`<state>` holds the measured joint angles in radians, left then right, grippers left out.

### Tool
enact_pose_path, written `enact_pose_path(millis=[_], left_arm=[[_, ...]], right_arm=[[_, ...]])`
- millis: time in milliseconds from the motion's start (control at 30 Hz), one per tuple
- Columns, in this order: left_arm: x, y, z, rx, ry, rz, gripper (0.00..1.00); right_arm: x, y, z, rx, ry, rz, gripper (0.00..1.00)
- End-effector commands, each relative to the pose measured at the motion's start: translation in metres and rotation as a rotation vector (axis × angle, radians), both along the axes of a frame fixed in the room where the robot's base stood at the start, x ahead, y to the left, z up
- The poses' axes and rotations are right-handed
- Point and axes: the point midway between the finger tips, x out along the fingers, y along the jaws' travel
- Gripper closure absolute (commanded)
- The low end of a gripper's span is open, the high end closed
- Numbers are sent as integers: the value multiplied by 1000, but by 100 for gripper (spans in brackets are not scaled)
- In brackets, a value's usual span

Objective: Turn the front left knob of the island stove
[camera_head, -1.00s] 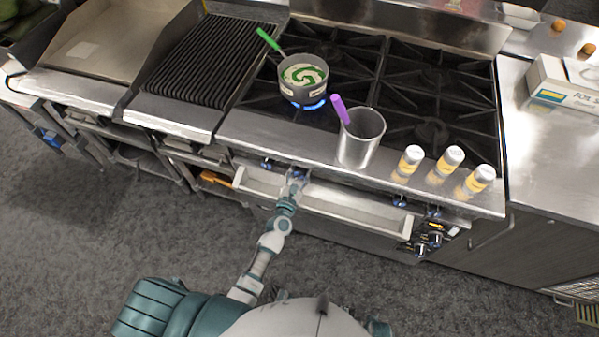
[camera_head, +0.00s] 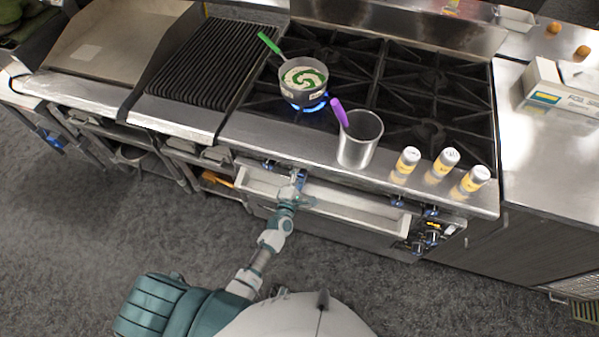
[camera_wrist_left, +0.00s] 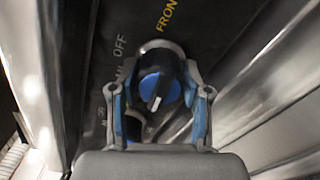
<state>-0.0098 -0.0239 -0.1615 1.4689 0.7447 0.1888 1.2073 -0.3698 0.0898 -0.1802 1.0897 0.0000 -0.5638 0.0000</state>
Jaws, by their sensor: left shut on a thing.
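The stove knob (camera_wrist_left: 160,88) is dark with a blue face and a white pointer mark. It sits on a black panel with "OFF" and "FRONT" lettering in the left wrist view. My left gripper (camera_wrist_left: 161,100) is shut on the knob, one blue-padded finger on each side. In the head view my left gripper (camera_head: 297,180) is at the front panel of the island stove (camera_head: 245,135), below the stove's front edge, and hides the knob there. My right gripper is not in view.
A small pot (camera_head: 303,92) stands over a blue flame. A metal container (camera_head: 358,150) with a purple-handled utensil and several shakers (camera_head: 447,160) stand along the stove's front edge. A long pale ledge (camera_head: 355,208) runs below the knobs. More knobs (camera_head: 431,212) are at the right.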

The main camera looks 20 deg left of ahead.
Motion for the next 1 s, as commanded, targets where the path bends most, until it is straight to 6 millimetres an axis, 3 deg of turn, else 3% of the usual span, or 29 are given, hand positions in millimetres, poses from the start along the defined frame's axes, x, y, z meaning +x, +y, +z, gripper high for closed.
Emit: enact_pose_path(millis=[1000], left_arm=[[-3, -3, -6, 964, -21, -12, 87]], right_arm=[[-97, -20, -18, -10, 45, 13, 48]])
